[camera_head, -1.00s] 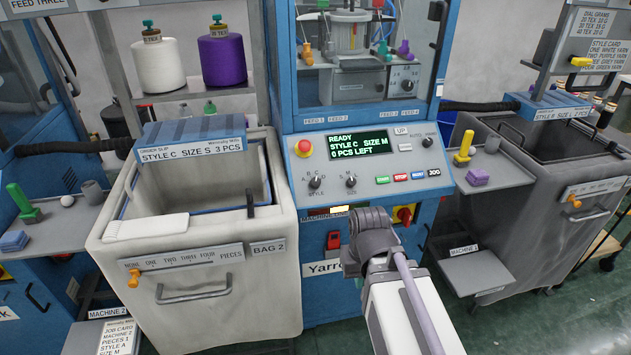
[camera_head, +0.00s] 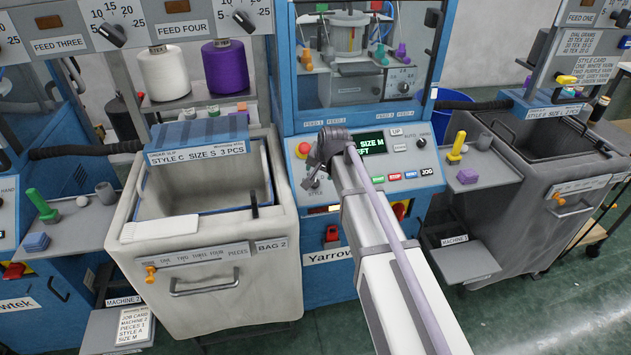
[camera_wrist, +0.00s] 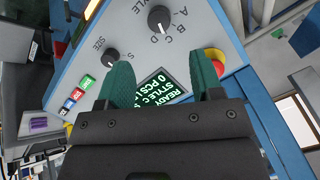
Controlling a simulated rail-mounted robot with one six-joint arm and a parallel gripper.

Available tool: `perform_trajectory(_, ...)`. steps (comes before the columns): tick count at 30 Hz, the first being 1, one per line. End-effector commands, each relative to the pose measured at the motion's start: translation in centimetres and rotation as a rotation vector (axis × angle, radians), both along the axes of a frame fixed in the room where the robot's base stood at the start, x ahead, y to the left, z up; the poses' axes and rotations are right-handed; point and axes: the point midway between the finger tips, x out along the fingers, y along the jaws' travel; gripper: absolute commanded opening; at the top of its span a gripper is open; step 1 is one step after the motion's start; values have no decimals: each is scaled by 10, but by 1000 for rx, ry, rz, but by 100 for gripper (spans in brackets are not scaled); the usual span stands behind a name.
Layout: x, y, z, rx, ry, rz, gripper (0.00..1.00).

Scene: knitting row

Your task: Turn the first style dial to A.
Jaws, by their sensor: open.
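The style dial (camera_wrist: 160,18) is a black knob on the light control panel, marked A, B, C and D. It shows at the top of the wrist view, beyond my fingertips; its white mark points towards the C and D side. The display (camera_wrist: 168,92) reads STYLE C, partly covered by my fingers. My gripper (camera_wrist: 162,82) is open and empty, its two green fingers apart over the panel, not around the dial. In the head view my gripper (camera_head: 312,168) is over the panel's left part, where my wrist hides most of the style dial.
The black size dial (camera_wrist: 112,57) is left of the style dial in the wrist view. A red stop button with yellow collar (camera_wrist: 214,60) is near the right finger. Coloured push buttons (camera_wrist: 75,97) lie left. Bag 2's bin (camera_head: 200,228) stands left of the machine.

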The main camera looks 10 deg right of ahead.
Motion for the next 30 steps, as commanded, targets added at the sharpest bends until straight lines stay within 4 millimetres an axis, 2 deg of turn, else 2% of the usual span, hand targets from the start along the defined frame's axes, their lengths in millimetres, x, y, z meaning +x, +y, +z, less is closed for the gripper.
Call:
perform_trajectory(1, 5, 1, -14, 0, 0, 1, 60)
perform_trajectory(6, 22, 5, -52, -1, 1, 1, 60)
perform_trajectory(9, 33, 7, -74, -1, 1, 1, 60)
perform_trajectory(12, 41, 9, -87, -1, 1, 2, 60)
perform_trajectory(22, 45, 10, -87, -1, 2, 2, 59)
perform_trajectory(30, 45, 10, -87, -1, 2, 2, 33)
